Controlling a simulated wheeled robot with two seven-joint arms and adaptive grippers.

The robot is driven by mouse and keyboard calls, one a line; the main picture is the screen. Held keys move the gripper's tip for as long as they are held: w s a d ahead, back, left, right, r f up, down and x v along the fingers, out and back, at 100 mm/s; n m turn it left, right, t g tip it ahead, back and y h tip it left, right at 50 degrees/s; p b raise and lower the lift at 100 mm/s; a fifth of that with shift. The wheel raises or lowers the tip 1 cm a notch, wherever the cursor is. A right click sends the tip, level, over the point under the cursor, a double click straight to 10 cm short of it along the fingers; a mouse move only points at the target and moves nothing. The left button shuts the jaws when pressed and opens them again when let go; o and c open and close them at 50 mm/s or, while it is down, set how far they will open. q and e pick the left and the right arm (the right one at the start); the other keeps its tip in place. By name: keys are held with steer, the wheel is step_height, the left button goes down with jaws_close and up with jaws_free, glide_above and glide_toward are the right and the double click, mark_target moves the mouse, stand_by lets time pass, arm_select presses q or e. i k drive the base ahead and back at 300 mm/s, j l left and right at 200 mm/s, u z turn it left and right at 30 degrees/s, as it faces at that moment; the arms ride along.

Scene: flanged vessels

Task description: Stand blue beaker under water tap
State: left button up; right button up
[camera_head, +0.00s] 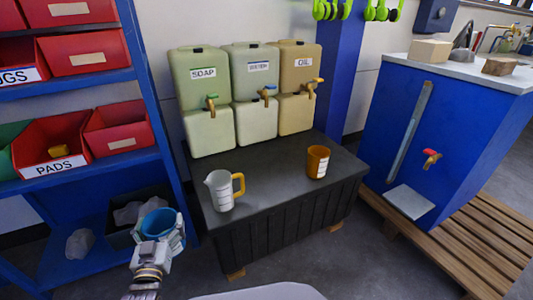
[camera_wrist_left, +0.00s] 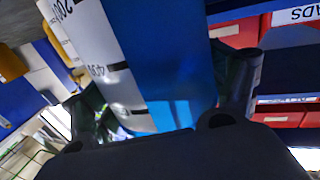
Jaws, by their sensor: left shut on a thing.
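The blue beaker (camera_head: 158,222) is held by my left gripper (camera_head: 160,240) at the lower left of the head view, in front of the blue shelf. The gripper is shut on the beaker. In the left wrist view the beaker (camera_wrist_left: 165,60), with a white graduated strip, fills the space between the fingers. Three containers stand in a row at the back. The left one reads SOAP, the right one OIL. My right gripper is not in view.
A white jug (camera_head: 221,190) and an orange beaker (camera_head: 317,161) stand on the dark bench (camera_head: 270,185); the bench front between them is clear. A blue cabinet (camera_head: 445,125) with a red-handled tap (camera_head: 431,157) stands right. The blue shelf (camera_head: 155,95) with red bins is left.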

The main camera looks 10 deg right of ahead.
mark_target(271, 150)
steer(key=i+l, duration=0.1)
steer(key=l, duration=0.25)
steer(key=i+l, duration=0.15)
steer(key=l, duration=0.2)
steer(key=i+l, duration=0.1)
steer(key=l, duration=0.25)
steer(key=i+l, duration=0.15)
steer(key=l, duration=0.2)
steer(key=i+l, duration=0.6)
